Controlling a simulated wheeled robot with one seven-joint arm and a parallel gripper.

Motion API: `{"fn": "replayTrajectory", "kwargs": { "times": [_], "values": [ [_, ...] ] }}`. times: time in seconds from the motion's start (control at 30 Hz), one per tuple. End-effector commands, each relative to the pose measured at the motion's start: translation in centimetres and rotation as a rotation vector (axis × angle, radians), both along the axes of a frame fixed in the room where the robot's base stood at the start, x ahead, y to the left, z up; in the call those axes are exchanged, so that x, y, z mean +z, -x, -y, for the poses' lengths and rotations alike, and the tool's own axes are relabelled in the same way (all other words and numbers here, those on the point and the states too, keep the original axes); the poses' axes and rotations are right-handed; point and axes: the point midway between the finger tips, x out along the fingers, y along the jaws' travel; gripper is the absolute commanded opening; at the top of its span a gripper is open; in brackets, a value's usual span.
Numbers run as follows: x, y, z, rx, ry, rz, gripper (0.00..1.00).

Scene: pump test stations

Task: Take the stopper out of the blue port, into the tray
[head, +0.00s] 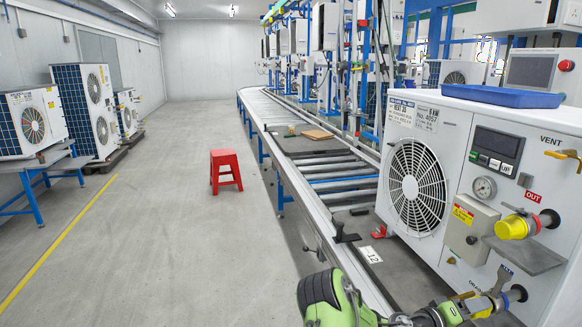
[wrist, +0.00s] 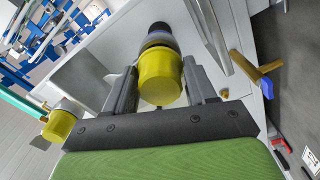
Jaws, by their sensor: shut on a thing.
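My gripper (head: 474,303) is at the lower right of the white pump unit (head: 465,125), at the lower port with the blue label (head: 504,277). In the wrist view its two fingers (wrist: 160,88) are shut on a yellow stopper (wrist: 160,78). The stopper's far end meets a blue-violet ring (wrist: 160,40) at the dark port mouth (wrist: 158,28); I cannot tell whether it is still seated. A second yellow stopper (head: 514,227) sits in the port marked OUT, and also shows in the wrist view (wrist: 62,122). The blue tray (head: 500,96) lies on top of the unit and looks empty.
A grey shelf (head: 525,256) juts out between the two ports. A brass-coloured valve lever (wrist: 258,73) is right of the gripper in the wrist view. A vent valve (head: 557,155) sticks out above. The conveyor (head: 330,170) runs left of the unit; a red stool (head: 226,170) stands on the floor.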

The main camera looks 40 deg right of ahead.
Motion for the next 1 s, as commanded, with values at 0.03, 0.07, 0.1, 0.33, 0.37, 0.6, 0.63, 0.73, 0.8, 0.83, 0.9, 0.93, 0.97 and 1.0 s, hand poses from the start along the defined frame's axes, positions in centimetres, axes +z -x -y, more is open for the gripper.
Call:
{"fn": "replayTrajectory", "kwargs": {
  "times": [0.03, 0.07, 0.1, 0.33, 0.37, 0.6, 0.63, 0.73, 0.8, 0.83, 0.9, 0.93, 0.97, 1.0],
  "values": [
    [0.0, -0.1, -0.1, 0.000, 0.001, 0.001, 0.19],
    [0.0, -0.1, -0.2, 0.000, 0.001, 0.001, 0.19],
    [0.0, -0.2, -0.3, 0.000, 0.001, 0.001, 0.19],
    [0.0, -0.4, -0.9, 0.001, 0.001, 0.001, 0.19],
    [0.0, -0.5, -1.0, 0.001, 0.000, 0.000, 0.19],
    [0.0, -0.6, -1.4, 0.000, 0.000, 0.000, 0.19],
    [0.0, -0.6, -1.4, 0.000, 0.000, 0.000, 0.19],
    [0.0, -0.6, -1.5, 0.000, 0.000, 0.000, 0.19],
    [0.0, -0.6, -1.5, 0.000, 0.000, 0.000, 0.19],
    [0.0, -0.6, -1.5, 0.000, 0.000, 0.000, 0.19],
    [0.0, -0.7, -1.6, 0.001, 0.000, 0.000, 0.19],
    [0.0, -0.8, -1.7, 0.001, 0.000, 0.000, 0.19],
    [0.0, -0.9, -1.8, 0.001, 0.000, 0.000, 0.19],
    [-0.1, -1.0, -2.1, 0.001, 0.001, 0.001, 0.19]
  ]
}}
